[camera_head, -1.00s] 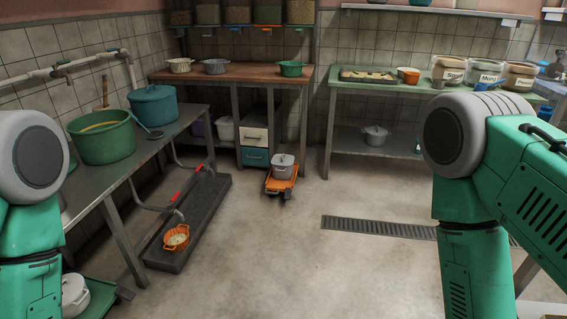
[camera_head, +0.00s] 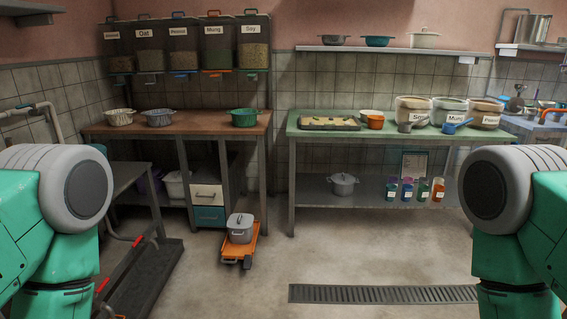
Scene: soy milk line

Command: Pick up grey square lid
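I cannot pick out a grey square lid for certain. A grey pot (camera_head: 240,231) with a grey lid (camera_head: 240,219) stands on a small orange cart (camera_head: 254,243) on the floor, left of centre; the lid's shape is too small to tell. Another lidded grey pot (camera_head: 343,184) sits on the lower shelf of the green-topped table (camera_head: 340,130). Only upper parts of my two green arms show, at the left and right edges. Neither gripper is in view.
A brown-topped table (camera_head: 190,126) with bowls stands at the back left, below labelled dispensers (camera_head: 178,48). Labelled jars (camera_head: 450,110) stand on the green-topped table. A dark metal table (camera_head: 120,180) stands at left. The middle floor around the drain grate (camera_head: 380,294) is clear.

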